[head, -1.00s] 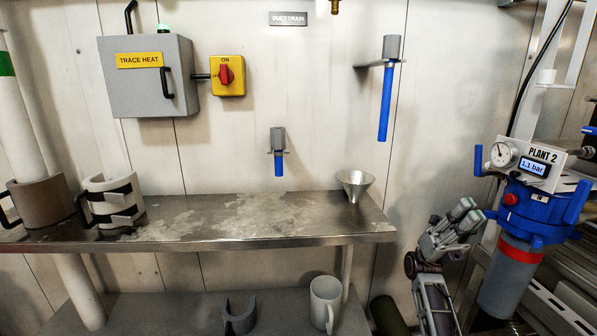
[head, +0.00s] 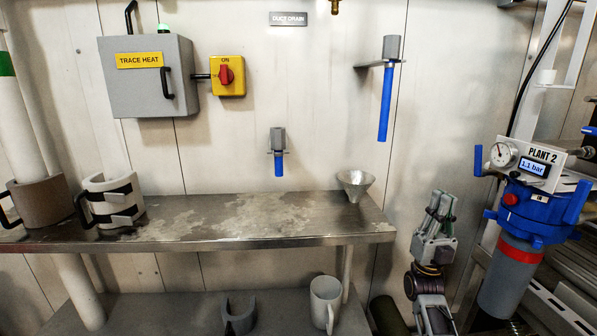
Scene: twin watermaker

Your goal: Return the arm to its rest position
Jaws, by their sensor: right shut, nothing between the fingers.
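My right gripper (head: 441,204) is in the head view, right of the bench's end and left of the Plant 2 unit. Its fingers point up and are shut, with nothing between them. It appears apart from the bench and from the blue unit. My right forearm runs down from it out of the bottom of the picture. My left gripper is not in view.
The Plant 2 unit (head: 538,203) with gauge and display stands close on the right. The steel bench (head: 190,236) holds a funnel (head: 355,187) near its right end. A white mug (head: 324,302) and a grey clip (head: 238,315) sit on the lower shelf (head: 180,315).

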